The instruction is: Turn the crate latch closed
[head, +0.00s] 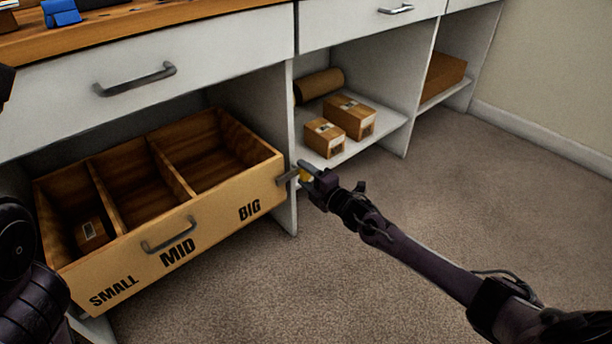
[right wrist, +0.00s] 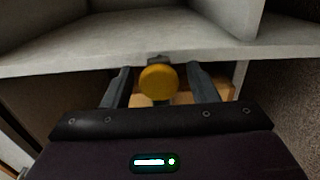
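The wooden crate (head: 215,228), marked SMALL, MID and BIG, sits pulled out of the white cabinet in the head view. At its right front corner is the latch, a grey bar (head: 287,177) with a yellow knob (head: 304,175). My right gripper (head: 307,172) is at the knob, partly hiding it. In the right wrist view the round yellow knob (right wrist: 158,82) lies between the two fingers of my right gripper (right wrist: 160,75). The fingers are apart, with a gap visible on each side of the knob. My left gripper is not seen; only part of my left arm shows.
A small box (head: 92,234) lies in the crate's SMALL compartment; the other compartments look empty. Two boxes (head: 350,117) and a brown roll (head: 318,85) sit on the shelf (head: 372,143) to the right. The carpet (head: 235,290) in front is clear.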

